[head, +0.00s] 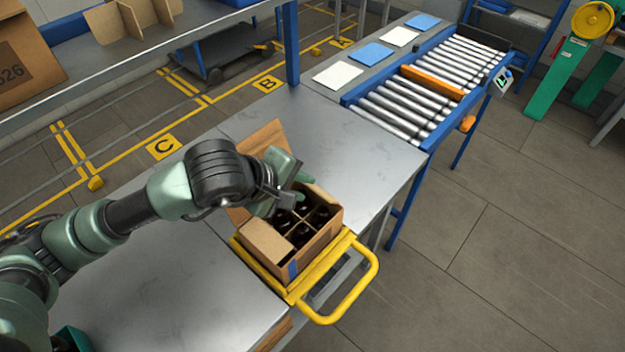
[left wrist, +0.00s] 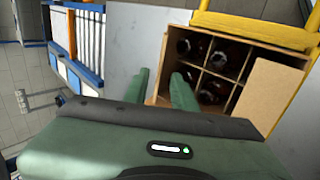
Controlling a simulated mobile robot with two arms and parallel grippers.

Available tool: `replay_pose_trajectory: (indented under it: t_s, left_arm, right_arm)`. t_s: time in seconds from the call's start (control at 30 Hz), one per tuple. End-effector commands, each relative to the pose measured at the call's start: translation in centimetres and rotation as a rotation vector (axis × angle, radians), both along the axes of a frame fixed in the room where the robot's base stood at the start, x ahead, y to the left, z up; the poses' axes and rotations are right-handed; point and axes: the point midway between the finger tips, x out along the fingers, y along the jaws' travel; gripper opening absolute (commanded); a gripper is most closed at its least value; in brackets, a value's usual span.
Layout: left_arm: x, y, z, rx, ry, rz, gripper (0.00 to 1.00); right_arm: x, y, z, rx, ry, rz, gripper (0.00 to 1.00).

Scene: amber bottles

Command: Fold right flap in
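An open cardboard box (head: 318,245) holds several dark bottles (head: 303,208) between cardboard dividers; the bottles also show in the left wrist view (left wrist: 220,62). A tall flap (head: 266,138) stands up at the box's back left. A near-end flap (head: 268,242) shows at the lower left; in the left wrist view this flap (left wrist: 268,95) partly covers the compartments. My left gripper (head: 293,180) is over the box's far end, fingers apart; in the left wrist view its fingertips (left wrist: 160,85) lie either side of the far wall's edge. Contact cannot be told. My right gripper is out of view.
The box sits on a yellow-framed carrier (head: 345,243) at the metal table's edge. A roller conveyor (head: 425,90) with blue rails joins the table at upper right. White and blue sheets (head: 371,54) lie beside it. The table (head: 190,275) is bare at front left.

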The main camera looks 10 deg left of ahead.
Motion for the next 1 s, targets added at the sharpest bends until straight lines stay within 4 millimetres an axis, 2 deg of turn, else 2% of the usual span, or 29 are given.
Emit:
replay_pose_trajectory:
  t_s: [0.3, 0.67, 0.7, 0.8, 1.0]
  left_arm:
    - [2.5, -1.8, -3.4, 0.0, 0.002, 0.0, 0.26]
    - [2.9, -2.1, -4.3, 0.0, 0.001, -0.001, 0.26]
    - [2.9, -2.1, -4.2, 0.0, 0.001, -0.001, 0.23]
    - [2.9, -2.1, -4.2, 0.001, 0.001, 0.0, 0.0]
    - [2.9, -2.1, -4.2, 0.001, 0.001, 0.0, 0.0]
  right_arm:
    - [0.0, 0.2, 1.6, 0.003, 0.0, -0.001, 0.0]
    - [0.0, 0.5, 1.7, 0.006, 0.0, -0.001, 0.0]
    - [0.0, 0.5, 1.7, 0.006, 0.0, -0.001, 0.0]
    - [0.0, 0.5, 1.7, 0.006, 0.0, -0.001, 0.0]
    - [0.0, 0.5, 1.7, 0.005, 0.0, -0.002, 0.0]
